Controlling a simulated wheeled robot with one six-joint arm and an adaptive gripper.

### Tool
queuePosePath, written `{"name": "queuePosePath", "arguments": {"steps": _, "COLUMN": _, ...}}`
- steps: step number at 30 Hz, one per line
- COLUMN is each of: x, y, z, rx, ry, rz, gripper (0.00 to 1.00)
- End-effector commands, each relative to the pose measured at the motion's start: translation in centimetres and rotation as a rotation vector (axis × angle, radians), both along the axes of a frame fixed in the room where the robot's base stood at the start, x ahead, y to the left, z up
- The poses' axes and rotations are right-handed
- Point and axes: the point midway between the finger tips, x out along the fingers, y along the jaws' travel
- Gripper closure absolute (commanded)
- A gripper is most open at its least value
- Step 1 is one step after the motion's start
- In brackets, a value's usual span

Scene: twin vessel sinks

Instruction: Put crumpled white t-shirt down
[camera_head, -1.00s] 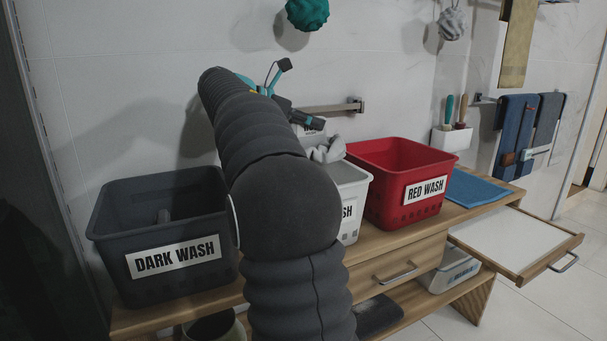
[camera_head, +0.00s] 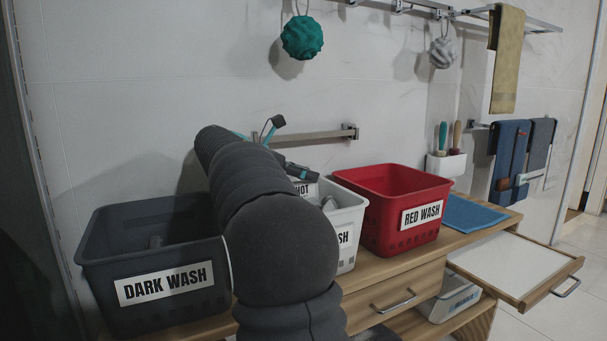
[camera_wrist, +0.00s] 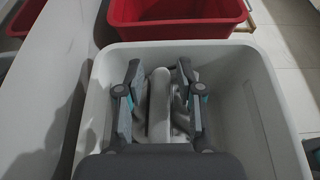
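The crumpled white t-shirt (camera_wrist: 159,104) is a pale, folded bundle between the fingers of my gripper (camera_wrist: 159,72) in the wrist view. The fingers stand on either side of it, and my gripper looks shut on it. Both are down inside the white basket (camera_wrist: 265,130), between its walls. In the head view, the white basket (camera_head: 349,213) stands between the dark and red baskets. A small pale bit of the shirt or gripper shows at its rim there. My arm hides the rest. Whether the shirt touches the basket floor cannot be told.
The dark basket (camera_head: 205,285) labelled DARK WASH stands left and the red basket (camera_head: 391,226) labelled RED WASH right, on a wooden bench. A blue cloth (camera_head: 474,213) lies at the right. A wall rail (camera_head: 318,136) runs behind the baskets. A drawer (camera_head: 515,265) stands pulled out.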

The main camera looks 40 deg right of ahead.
Motion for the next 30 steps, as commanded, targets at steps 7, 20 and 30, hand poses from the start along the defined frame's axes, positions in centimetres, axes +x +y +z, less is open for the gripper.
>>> {"name": "queuePosePath", "arguments": {"steps": 7, "x": 0.0, "y": 0.0, "z": 0.0, "rx": 0.000, "ry": 0.000, "rz": 0.000, "gripper": 0.51}}
{"name": "queuePosePath", "arguments": {"steps": 20, "x": 1.1, "y": 4.0, "z": 2.1, "rx": 0.000, "ry": 0.000, "rz": 0.003, "gripper": 0.51}}
{"name": "queuePosePath", "arguments": {"steps": 30, "x": 2.4, "y": 9.4, "z": 4.3, "rx": 0.000, "ry": 0.000, "rz": 0.002, "gripper": 0.51}}
